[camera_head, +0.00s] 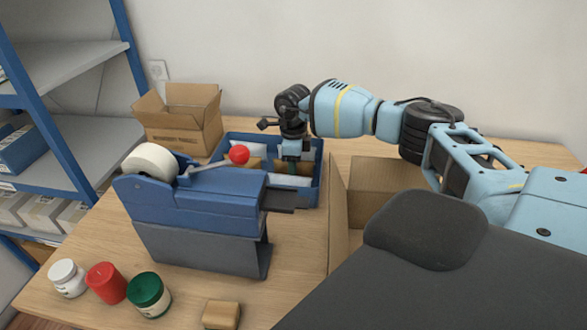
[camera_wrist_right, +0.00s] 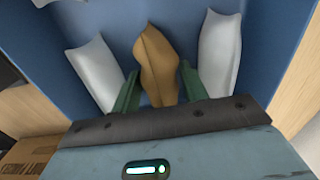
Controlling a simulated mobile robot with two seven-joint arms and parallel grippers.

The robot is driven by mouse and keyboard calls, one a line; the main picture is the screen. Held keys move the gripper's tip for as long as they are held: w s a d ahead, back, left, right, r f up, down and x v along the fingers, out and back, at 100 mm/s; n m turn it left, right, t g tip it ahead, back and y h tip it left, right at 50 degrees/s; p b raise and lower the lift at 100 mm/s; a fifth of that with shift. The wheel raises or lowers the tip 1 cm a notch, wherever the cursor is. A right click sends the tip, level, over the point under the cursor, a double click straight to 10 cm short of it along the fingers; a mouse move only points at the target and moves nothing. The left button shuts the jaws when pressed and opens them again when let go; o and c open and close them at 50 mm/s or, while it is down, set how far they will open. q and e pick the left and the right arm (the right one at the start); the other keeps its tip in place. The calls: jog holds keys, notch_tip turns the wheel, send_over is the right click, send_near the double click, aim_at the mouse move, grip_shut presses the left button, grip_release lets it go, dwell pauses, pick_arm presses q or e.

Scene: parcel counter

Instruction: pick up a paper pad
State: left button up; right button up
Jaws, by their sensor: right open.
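A brown, creased paper pad (camera_wrist_right: 156,65) lies in a blue tray (camera_wrist_right: 265,50) in the right wrist view, between two white pads (camera_wrist_right: 96,72) and (camera_wrist_right: 218,52). My right gripper (camera_wrist_right: 160,86) is open, with its green fingers on either side of the brown pad's near end. I cannot tell whether they touch it. In the head view my right gripper (camera_head: 291,168) points down into the blue tray (camera_head: 318,160); the arm and the tape dispenser hide part of the contents. My left gripper is not in view.
A blue tape dispenser (camera_head: 195,215) with a red knob stands in front of the tray. An open carton (camera_head: 338,215) is right of it, another (camera_head: 182,122) behind. Three jars, one a white jar (camera_head: 67,278), and a small tan block (camera_head: 221,314) are near the front.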

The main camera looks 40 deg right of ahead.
jog(key=c, duration=0.7)
jog(key=shift+r, duration=0.15)
notch_tip(320, 180, up, 10)
jog(key=shift+f, duration=0.1)
